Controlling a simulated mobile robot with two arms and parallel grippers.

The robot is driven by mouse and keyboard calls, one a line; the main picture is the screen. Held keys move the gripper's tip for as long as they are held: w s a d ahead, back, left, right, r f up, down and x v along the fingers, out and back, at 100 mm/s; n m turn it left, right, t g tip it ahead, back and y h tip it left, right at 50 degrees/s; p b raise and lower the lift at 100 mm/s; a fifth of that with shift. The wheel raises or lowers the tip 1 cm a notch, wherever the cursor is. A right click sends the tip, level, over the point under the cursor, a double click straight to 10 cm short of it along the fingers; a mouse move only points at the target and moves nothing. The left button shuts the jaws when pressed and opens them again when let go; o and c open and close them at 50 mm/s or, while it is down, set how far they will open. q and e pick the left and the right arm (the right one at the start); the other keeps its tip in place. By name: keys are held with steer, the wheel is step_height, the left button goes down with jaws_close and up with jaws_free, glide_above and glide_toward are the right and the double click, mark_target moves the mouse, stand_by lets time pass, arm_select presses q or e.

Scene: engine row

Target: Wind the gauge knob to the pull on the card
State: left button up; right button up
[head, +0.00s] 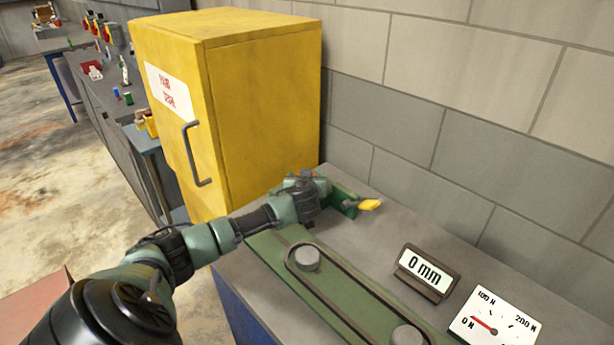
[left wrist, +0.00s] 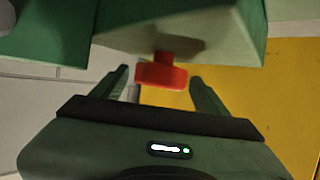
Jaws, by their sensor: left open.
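The red knob (left wrist: 162,75) shows in the left wrist view, on a short red stem against a green block (left wrist: 185,30). My left gripper (left wrist: 160,82) is open, with one finger on each side of the knob; I cannot tell if either touches it. In the head view my left gripper (head: 312,182) is at the far end of the green bench rig (head: 275,240), and the knob is not clearly visible there. A white dial card (head: 495,318) is marked 0 N, 100 N and 200 N, its red needle close to 0 N. My right gripper is not in view.
A belt (head: 335,293) runs around two grey pulleys (head: 306,257) on the rig. A display (head: 427,272) reads 0 mm. A yellow lever-like piece (head: 370,204) sticks out beside my gripper. A tall yellow cabinet (head: 265,95) stands close behind, and a block wall borders the bench.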

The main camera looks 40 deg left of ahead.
arm_select(q)
steer(key=shift+w, duration=0.1)
steer(key=shift+a+f, duration=0.1)
steer(key=shift+c, duration=0.9)
steer(key=c, duration=1.2)
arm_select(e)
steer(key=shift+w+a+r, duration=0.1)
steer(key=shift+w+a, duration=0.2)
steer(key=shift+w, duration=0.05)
